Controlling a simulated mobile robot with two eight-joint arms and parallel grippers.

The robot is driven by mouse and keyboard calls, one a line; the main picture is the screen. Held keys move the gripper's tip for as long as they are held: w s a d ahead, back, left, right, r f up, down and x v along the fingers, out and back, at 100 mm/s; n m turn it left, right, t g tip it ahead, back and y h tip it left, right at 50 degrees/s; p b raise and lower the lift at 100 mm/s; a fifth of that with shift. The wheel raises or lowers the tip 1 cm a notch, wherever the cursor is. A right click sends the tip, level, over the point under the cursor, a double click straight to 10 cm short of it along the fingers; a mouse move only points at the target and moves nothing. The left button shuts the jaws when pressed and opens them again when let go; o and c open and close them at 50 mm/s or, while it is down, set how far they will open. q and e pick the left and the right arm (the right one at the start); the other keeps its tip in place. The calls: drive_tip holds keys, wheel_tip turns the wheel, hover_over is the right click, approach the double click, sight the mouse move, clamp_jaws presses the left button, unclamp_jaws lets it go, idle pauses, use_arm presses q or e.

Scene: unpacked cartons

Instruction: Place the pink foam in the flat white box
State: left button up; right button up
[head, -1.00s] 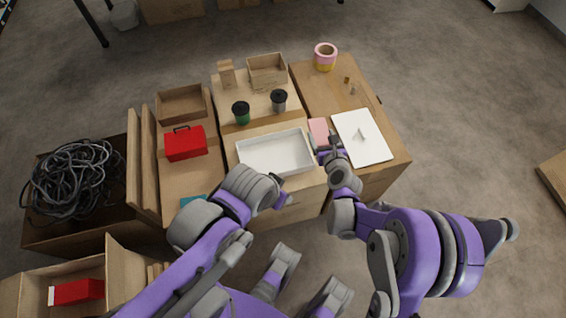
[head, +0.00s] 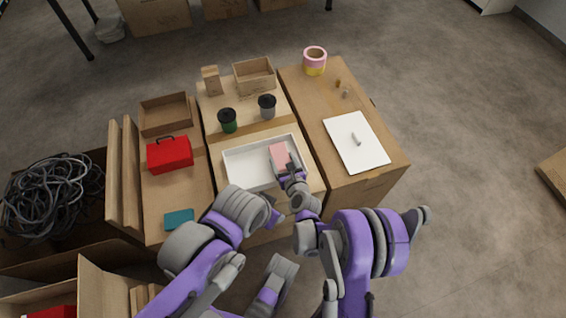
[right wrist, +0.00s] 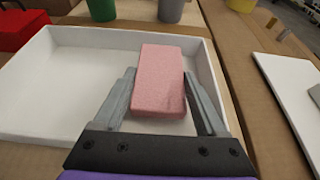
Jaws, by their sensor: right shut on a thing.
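The pink foam (head: 280,155) is a small pink block at the right end of the flat white box (head: 238,150). My right gripper (head: 291,168) is shut on the foam. In the right wrist view the foam (right wrist: 160,80) stands between the two fingers (right wrist: 163,98), over the inside of the white box (right wrist: 50,95). I cannot tell whether the foam touches the box floor. My left arm's end (head: 262,212) is in front of the box, and its fingers cannot be made out clearly.
A white lid-like panel (head: 350,150) with a small grey object lies on the carton to the right. A green-bodied cup (head: 228,122) and a grey one (head: 267,108) stand behind the box. A red toolbox (head: 169,155) and a teal item (head: 179,220) are to the left.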

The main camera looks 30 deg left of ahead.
drive_tip(key=shift+f, duration=0.55)
drive_tip(key=shift+f+b, duration=0.35)
drive_tip(key=shift+f, duration=0.05)
drive_tip(key=o, duration=1.2)
drive_tip(key=shift+o, duration=0.2)
drive_tip(key=shift+r+p, duration=0.3)
drive_tip(key=shift+p, duration=0.05)
drive_tip(key=v, duration=1.1)
drive_tip(key=shift+p, duration=0.3)
drive_tip(key=shift+s+d+r, duration=0.3)
drive_tip(key=shift+d+r, duration=0.05)
